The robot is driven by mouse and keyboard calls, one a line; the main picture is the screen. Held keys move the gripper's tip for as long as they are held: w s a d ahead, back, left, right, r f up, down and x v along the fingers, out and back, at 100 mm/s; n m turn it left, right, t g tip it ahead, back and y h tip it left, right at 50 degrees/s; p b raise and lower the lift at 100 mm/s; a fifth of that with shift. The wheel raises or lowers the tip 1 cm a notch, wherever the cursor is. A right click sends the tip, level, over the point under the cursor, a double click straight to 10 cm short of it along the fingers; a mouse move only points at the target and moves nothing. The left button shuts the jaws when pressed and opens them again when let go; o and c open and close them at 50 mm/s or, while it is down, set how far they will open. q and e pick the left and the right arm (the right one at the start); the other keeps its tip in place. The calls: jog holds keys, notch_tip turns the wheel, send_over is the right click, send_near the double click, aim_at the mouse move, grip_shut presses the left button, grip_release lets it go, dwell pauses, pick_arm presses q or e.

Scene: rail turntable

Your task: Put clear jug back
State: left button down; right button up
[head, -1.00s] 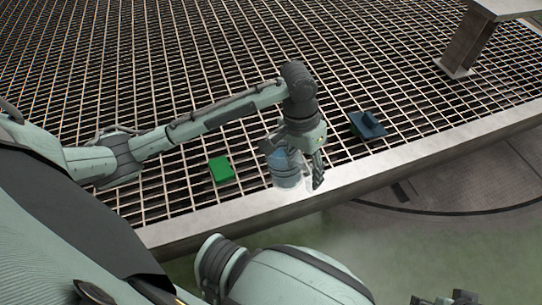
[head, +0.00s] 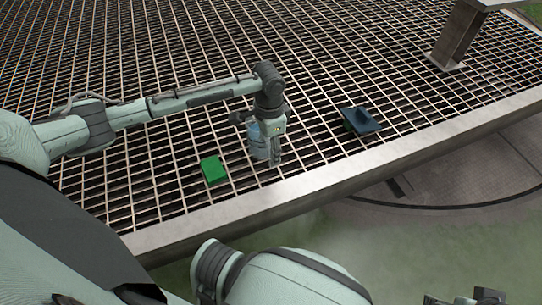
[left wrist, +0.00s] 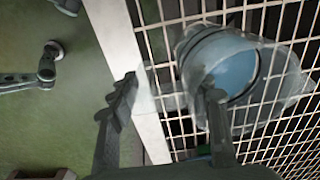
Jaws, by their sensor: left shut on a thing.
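The clear jug (head: 257,148), see-through with a bluish body, is upright or nearly so over the metal grating, right of a green block. My left gripper (head: 264,140) is shut on it from above. In the left wrist view the jug (left wrist: 235,70) lies around the right finger, and a clear part of it spans toward the left finger. I cannot tell whether its base touches the grating. Dark parts at the bottom right edge of the head view look like my right gripper (head: 475,299), mostly cut off.
The green block (head: 213,169) lies on the grating (head: 330,90) left of the jug. A dark blue object (head: 362,121) sits to the right. The platform's metal edge (head: 300,195) runs in front, with a drop beyond. A metal post (head: 458,35) stands at the back right.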

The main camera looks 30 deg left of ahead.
pick_arm(q)
jog(key=shift+w+a+f+b, duration=0.1)
jog(key=shift+w+f+b, duration=0.2)
jog(key=shift+f, duration=0.9)
jog(key=shift+w+f+b, duration=0.15)
jog(key=shift+w+f, duration=0.2)
jog(key=shift+f, duration=0.85)
pick_arm(e)
jog(key=shift+w+a+r+t, duration=0.4)
jog(key=shift+w+a+r, duration=0.05)
jog(key=shift+w, duration=0.15)
jog(key=shift+w+a+r+t, duration=0.4)
jog(key=shift+w+a, duration=0.05)
jog(key=shift+w, duration=0.1)
pick_arm(q)
jog(key=c, duration=0.7)
grip_release()
jog(key=shift+f, duration=0.1)
pick_arm(e)
jog(key=shift+s+d, duration=0.1)
